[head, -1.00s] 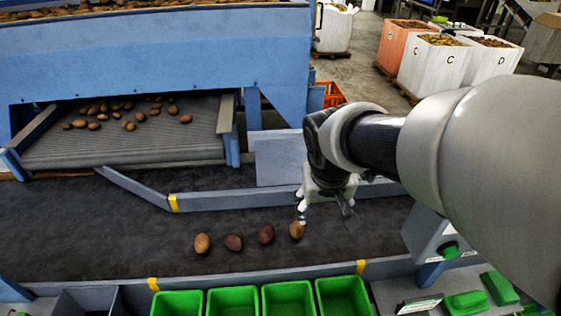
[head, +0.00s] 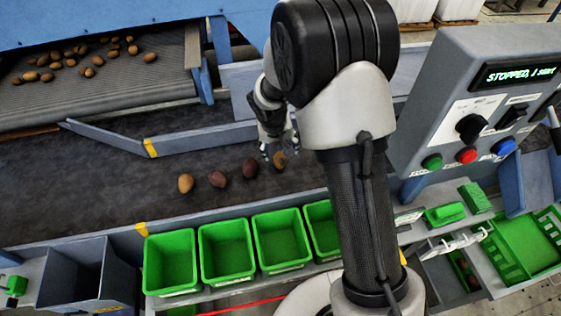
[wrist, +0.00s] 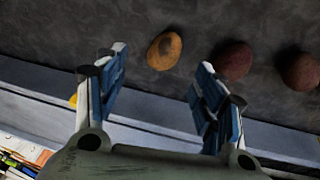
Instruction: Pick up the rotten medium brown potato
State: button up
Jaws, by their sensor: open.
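A brown potato (head: 280,159) lies at the right end of a row on the dark belt. In the wrist view this brown potato (wrist: 164,50) is orange-brown with a dark patch. My gripper (head: 279,146) is open and empty right by it. In the wrist view the fingers of my gripper (wrist: 162,60) are apart, and the potato appears between and just beyond the tips. I cannot tell whether they touch it. Two dark reddish potatoes (head: 250,168) (head: 217,179) and a lighter brown potato (head: 186,183) lie to its left.
Green bins (head: 226,252) line the belt's near side. A blue-grey guide rail (head: 200,140) runs behind the row. A control box (head: 480,110) reading "STOPPED" stands at right. More potatoes lie on the upper conveyor (head: 120,90). The belt left of the row is clear.

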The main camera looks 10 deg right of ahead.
aim_at(280, 157)
jog(key=x, duration=0.3)
jog(key=shift+b, duration=0.3)
jog(key=x, duration=0.1)
jog(key=b+x, duration=0.1)
jog(key=x, duration=0.1)
jog(key=b+x, duration=0.1)
jog(key=x, duration=0.1)
jog(key=shift+w+a+f, duration=0.2)
jog(key=shift+w+a, duration=0.05)
jog(key=shift+a, duration=0.05)
jog(key=shift+c, duration=0.4)
jog(key=c, duration=1.1)
